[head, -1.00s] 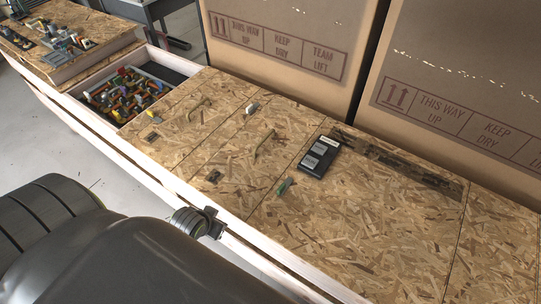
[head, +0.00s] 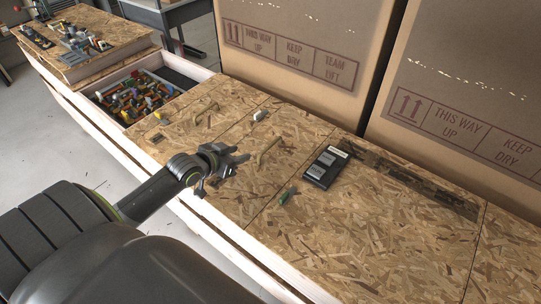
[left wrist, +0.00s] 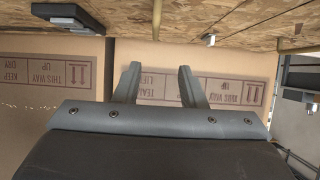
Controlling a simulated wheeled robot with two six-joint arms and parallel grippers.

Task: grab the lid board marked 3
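Several chipboard lid boards lie side by side on the long crate; I cannot read a number on any. One board (head: 180,127) has a wooden bar handle (head: 207,114). The board to its right (head: 238,190) has another bar handle (head: 269,151). My left gripper (head: 232,161) is open and empty, above the near part of these boards and short of the second handle. In the left wrist view its fingers (left wrist: 159,76) are apart with nothing between them. A bar handle (left wrist: 157,18) shows there at the top. My right gripper is not in view.
A black box (head: 326,167) and a small green item (head: 286,196) sit on the boards to the right. A small white item (head: 260,115) lies behind. Large cartons (head: 290,50) stand along the back. An open bin (head: 195,74) of mixed parts is at far left.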

